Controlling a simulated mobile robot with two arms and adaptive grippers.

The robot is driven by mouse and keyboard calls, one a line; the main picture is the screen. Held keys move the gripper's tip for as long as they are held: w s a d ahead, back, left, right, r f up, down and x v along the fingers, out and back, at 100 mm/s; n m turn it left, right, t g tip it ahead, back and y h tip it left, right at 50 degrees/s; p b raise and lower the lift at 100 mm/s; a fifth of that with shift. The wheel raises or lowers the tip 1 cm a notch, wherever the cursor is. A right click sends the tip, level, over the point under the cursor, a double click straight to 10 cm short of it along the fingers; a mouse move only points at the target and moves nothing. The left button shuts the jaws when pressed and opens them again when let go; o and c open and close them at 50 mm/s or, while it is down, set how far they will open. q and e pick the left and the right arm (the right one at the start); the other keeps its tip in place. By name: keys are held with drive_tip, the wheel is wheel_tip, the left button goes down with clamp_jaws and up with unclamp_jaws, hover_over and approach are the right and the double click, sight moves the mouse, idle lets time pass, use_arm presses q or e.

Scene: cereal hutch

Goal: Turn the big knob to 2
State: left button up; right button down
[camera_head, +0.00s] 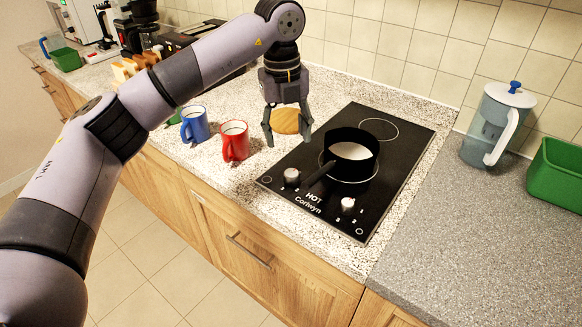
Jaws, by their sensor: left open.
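The black cooktop (405,150) is set in the speckled counter. It has two silver knobs at its front edge: a left knob (291,176) and a right knob (347,204). I cannot tell surely which is bigger, nor read their settings. A black pot (351,160) with pale contents stands on the nearer burner ring, and its handle points toward the left knob. My left gripper (287,143) is open and empty, pointing down above the counter left of the cooktop, above and behind the left knob and apart from it. My right gripper is not in view.
Red (235,144) and blue (195,126) mugs stand left of my gripper. A round wooden piece (285,121) lies behind my left fingers. A clear pitcher (490,125) and green bin (556,175) stand at right. The grey counter (480,240) in front of them is clear.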

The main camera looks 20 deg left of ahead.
use_arm(q)
hover_over(291, 173)
drive_tip(key=f, duration=0.4)
drive_tip(key=shift+a+f, duration=0.15)
drive_tip(key=shift+a, duration=0.05)
wheel_tip(291, 173, down, 3)
drive_tip(key=shift+s+f+p, duration=0.1)
drive_tip(key=shift+f+p, duration=0.1)
drive_tip(key=shift+p, duration=0.3)
wheel_tip(291, 173, down, 3)
drive_tip(key=shift+d+f, duration=0.15)
drive_tip(key=shift+f, duration=0.3)
drive_tip(key=c, duration=1.1)
drive_tip(key=shift+c, duration=0.2)
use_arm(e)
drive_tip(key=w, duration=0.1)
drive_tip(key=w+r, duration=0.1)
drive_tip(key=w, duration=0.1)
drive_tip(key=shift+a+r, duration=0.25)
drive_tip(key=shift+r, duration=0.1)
